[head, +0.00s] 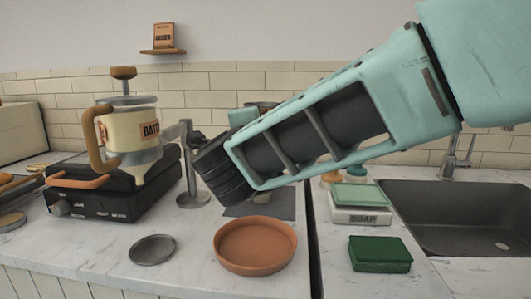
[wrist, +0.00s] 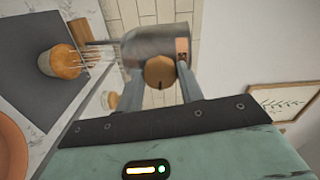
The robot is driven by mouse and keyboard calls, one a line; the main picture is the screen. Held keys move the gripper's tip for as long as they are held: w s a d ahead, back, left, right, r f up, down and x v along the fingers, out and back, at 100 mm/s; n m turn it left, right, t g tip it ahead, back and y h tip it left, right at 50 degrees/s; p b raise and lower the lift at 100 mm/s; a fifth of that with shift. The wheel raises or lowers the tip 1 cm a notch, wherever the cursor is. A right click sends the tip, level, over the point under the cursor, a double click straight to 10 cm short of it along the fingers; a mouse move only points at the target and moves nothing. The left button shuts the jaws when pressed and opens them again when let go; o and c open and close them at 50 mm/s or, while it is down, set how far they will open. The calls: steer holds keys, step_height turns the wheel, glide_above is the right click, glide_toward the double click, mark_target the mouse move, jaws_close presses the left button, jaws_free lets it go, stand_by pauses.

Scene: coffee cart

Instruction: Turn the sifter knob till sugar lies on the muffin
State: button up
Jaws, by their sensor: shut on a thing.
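The sifter (wrist: 160,40) is a grey metal cup at the top of the wrist view. Its round wooden knob (wrist: 159,71) faces the camera. My gripper (wrist: 161,84) is shut on the knob, with one finger on each side. The muffin (wrist: 68,61) stands on a dark grey mat (wrist: 35,95). Thin pale streaks run from the sifter's underside toward the muffin's top. I cannot tell how much sugar lies on it. In the head view my arm hides the muffin, the knob and my fingertips.
A terracotta dish (head: 255,246) and a small grey disc (head: 152,249) lie on the front counter. A batter dispenser (head: 128,122) stands over a black cooker (head: 100,200) at left.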

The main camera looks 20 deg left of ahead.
steer(key=shift+m+b, duration=7.4)
steer(key=shift+b, duration=1.05)
steer(key=shift+r, duration=0.1)
steer(key=o, duration=1)
steer(key=shift+s+d, duration=0.1)
steer(key=v, duration=1.7)
